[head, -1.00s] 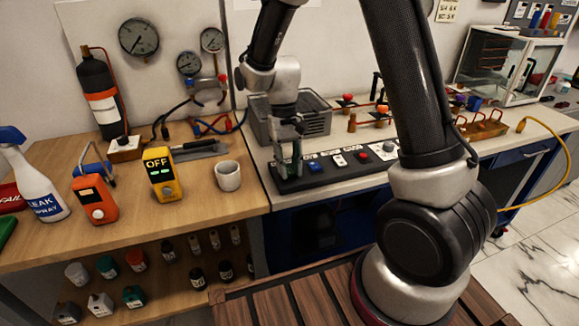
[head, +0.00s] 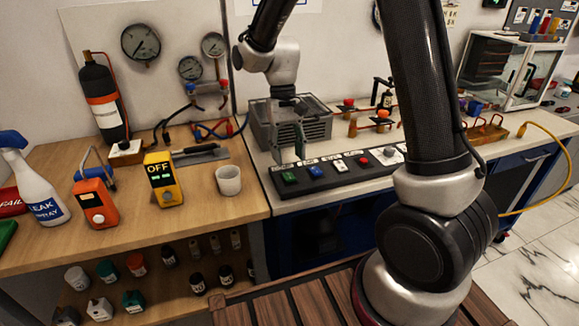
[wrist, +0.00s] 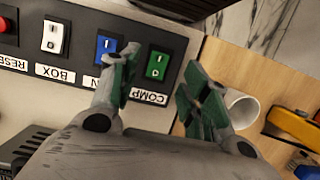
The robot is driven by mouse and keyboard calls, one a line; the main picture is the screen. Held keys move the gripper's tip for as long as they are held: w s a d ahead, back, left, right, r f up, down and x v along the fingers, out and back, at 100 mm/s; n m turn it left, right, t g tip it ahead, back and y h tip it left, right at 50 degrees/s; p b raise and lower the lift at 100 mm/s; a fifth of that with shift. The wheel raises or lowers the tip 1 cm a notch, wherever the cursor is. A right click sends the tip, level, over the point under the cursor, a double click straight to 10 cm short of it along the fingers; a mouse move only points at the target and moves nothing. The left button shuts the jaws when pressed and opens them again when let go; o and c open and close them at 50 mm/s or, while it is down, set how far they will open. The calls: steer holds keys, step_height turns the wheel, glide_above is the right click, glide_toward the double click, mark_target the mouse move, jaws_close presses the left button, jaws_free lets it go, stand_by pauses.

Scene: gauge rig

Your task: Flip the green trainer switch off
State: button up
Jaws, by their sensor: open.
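The green switch (head: 289,177) is at the left end of the black switch panel (head: 345,174). In the wrist view the green switch (wrist: 157,65) bears I and O marks, and its label reads COMP upside down. I cannot tell which side of it is pressed in. My gripper (head: 290,146) is above and behind the green switch in the head view, apart from it. In the wrist view my gripper's (wrist: 160,88) green-padded fingers are spread and empty, with the switch showing between and beyond the tips.
Beside the green switch are a blue switch (head: 316,171), a white switch (head: 340,165) and a red button (head: 363,161). A grey vented box (head: 318,127) stands behind the panel. A white cup (head: 228,181) stands to the left on the wooden bench.

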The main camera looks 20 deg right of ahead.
steer(key=v, duration=0.6)
steer(key=shift+r, duration=0.2)
steer(key=s+d+r+t, duration=0.3)
steer(key=s+d+r, duration=0.2)
steer(key=s, duration=0.5)
steer(key=s+d+r+t, duration=0.4)
steer(key=s+d+r, duration=0.1)
steer(key=s+d, duration=0.5)
steer(key=shift+s+r, duration=0.2)
steer(key=shift+s, duration=0.6)
stand_by(0.5)
